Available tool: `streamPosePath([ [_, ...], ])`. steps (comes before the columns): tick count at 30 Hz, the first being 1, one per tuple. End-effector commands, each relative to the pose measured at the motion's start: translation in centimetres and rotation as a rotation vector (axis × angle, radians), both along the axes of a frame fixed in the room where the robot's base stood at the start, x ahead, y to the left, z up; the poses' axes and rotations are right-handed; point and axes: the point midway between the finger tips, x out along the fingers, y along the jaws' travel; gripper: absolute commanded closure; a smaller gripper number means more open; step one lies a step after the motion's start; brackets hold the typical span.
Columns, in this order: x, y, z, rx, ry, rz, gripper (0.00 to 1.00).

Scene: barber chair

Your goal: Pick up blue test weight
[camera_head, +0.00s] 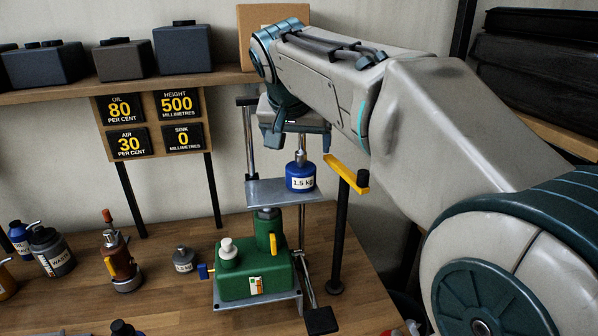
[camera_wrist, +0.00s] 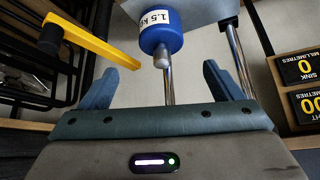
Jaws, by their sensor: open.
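The blue test weight (camera_head: 300,178), labelled 1.5 kg, stands upright on a grey metal plate (camera_head: 262,192) of the green hydraulic stand. A silver stem with a knob rises from its top. My gripper (camera_head: 298,143) is above the weight, pointing down, jaws apart. In the wrist view, the weight (camera_wrist: 160,35) lies between and just beyond the fingertips of my gripper (camera_wrist: 163,60). Its silver knob reaches into the gap, with space on both sides. Nothing is held.
A yellow bar on a black post (camera_head: 345,175) stands close right of the weight. Chrome rods (camera_head: 249,140) rise beside the plate. A small grey weight (camera_head: 183,260), an orange-brown bottle jack (camera_head: 120,262) and dark bottles (camera_head: 52,250) stand left on the wooden bench. Black signs hang behind.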

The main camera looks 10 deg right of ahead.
Motion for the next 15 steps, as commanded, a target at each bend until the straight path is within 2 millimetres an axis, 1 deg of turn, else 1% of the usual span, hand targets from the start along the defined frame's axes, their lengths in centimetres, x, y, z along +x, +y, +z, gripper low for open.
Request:
streamPosePath([
  [1,0.4,-0.2,-0.8,0.000,0.003,-0.001,0.14],
  [4,1.2,-0.5,-2.0,0.000,0.002,-0.001,0.14],
  [11,2.1,-0.8,-3.2,0.000,0.001,0.001,0.14],
  [15,3.4,-1.2,-4.8,-0.001,0.005,0.001,0.14],
])
